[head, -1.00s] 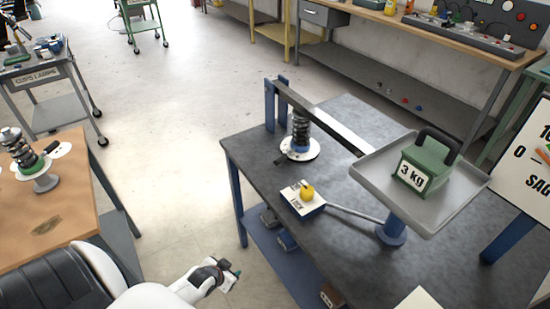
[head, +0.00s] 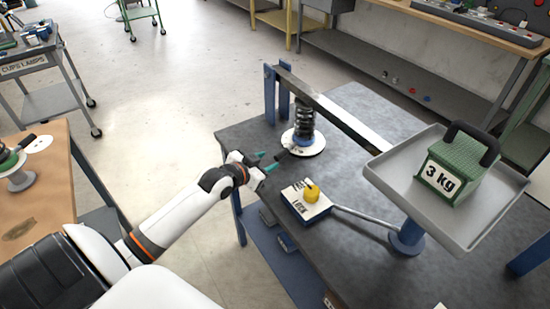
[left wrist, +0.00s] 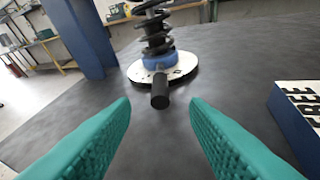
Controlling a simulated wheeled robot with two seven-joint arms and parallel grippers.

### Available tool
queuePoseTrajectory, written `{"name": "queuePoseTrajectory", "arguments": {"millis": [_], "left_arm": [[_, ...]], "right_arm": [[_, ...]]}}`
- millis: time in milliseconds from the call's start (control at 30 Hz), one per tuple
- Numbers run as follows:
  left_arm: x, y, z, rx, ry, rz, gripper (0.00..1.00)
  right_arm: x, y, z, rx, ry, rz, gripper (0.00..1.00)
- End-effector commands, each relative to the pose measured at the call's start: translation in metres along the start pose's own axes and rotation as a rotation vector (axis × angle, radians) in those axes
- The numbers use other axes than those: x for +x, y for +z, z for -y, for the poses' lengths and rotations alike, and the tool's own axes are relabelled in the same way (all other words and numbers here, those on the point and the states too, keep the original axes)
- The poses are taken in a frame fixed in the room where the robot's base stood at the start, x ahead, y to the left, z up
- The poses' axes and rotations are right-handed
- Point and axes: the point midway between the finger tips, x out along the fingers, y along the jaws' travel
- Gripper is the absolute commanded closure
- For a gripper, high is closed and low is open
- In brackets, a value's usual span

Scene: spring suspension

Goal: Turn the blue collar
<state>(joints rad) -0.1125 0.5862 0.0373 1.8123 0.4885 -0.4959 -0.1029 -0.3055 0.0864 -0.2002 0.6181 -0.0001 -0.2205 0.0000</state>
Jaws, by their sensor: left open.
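The blue collar (head: 304,139) sits at the foot of a black coil spring (head: 304,117), on a round white dial plate on the grey table. It also shows in the left wrist view (left wrist: 159,60). A black handle (head: 284,154) sticks out from the collar over the plate's edge; in the left wrist view the handle (left wrist: 160,92) points toward my gripper. My left gripper (head: 268,163) is open and empty, just left of the handle's end. In the left wrist view its teal fingers (left wrist: 160,125) stand either side, short of the handle. My right gripper is not in view.
A blue FREE/LOCK box (head: 306,203) with a yellow knob stands in front of the spring. A metal beam (head: 330,110) runs from blue posts (head: 277,92) over the spring toward a grey tray (head: 450,228) holding a green 3 kg weight (head: 454,170).

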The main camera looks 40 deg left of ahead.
Motion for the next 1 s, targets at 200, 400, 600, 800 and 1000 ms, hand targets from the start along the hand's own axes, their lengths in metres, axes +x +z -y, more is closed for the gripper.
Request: {"name": "queuePoseTrajectory", "arguments": {"millis": [200, 400, 600, 800, 1000], "left_arm": [[0.037, -0.001, 0.000, -0.002, 0.001, 0.000, 0.59], [0.051, -0.001, 0.000, 0.000, 0.000, 0.000, 0.59], [0.052, -0.001, 0.000, 0.000, 0.000, 0.000, 0.59], [0.052, -0.001, 0.000, 0.000, 0.000, -0.001, 0.78], [0.052, -0.001, 0.000, 0.000, 0.000, -0.001, 1.00]], "right_arm": [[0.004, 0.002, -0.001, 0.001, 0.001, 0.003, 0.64], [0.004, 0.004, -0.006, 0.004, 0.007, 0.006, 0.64], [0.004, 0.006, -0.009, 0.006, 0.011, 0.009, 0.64], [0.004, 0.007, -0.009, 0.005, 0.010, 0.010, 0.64], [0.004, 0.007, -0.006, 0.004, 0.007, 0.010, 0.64]]}}
